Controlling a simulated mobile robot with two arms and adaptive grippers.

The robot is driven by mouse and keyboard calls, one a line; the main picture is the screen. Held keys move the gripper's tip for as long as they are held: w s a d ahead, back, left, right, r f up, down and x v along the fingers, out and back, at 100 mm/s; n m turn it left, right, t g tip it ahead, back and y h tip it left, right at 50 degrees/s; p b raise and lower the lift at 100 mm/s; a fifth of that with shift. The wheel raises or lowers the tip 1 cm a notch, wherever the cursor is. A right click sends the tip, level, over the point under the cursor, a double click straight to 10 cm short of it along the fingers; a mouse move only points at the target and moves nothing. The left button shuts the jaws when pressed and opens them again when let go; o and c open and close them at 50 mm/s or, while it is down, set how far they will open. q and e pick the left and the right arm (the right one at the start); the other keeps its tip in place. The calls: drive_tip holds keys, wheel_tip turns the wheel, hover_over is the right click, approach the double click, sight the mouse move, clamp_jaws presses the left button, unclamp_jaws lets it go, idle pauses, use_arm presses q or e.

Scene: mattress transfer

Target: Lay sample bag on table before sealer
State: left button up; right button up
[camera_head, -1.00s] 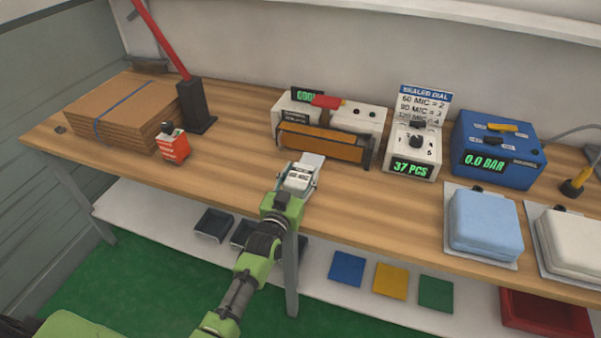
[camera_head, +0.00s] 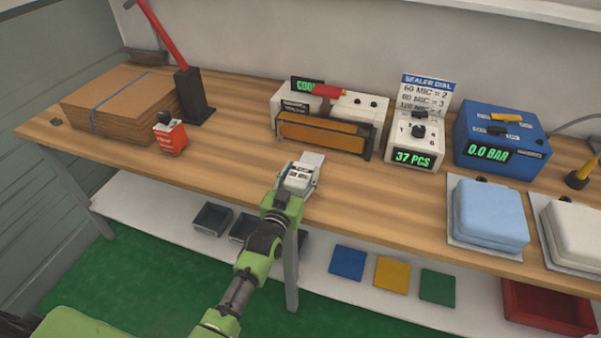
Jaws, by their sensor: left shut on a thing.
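My left gripper (camera_head: 298,181) reaches in from below over the front part of the wooden table (camera_head: 385,208). It is shut on the sample bag (camera_head: 309,161), a small pale bag with a white label. The bag is at the table just in front of the sealer; whether it touches the tabletop I cannot tell. The sealer (camera_head: 325,134) is a white machine with an orange-brown bar along its front and a red handle on top. A narrow strip of wood shows between bag and sealer. My right gripper is not in view.
A white dial box (camera_head: 415,145) and a blue pressure box (camera_head: 497,140) stand right of the sealer. Blue (camera_head: 488,212) and white folded pads lie at the right. Cardboard sheets (camera_head: 120,103) and a small red box (camera_head: 171,137) are at the left. The table front between is clear.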

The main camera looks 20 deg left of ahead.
use_arm(q)
drive_tip(key=shift+f+b, duration=0.4)
drive_tip(key=shift+f, duration=0.2)
drive_tip(key=o, duration=1.3)
drive_tip(key=shift+r, duration=0.1)
drive_tip(key=shift+c, duration=0.2)
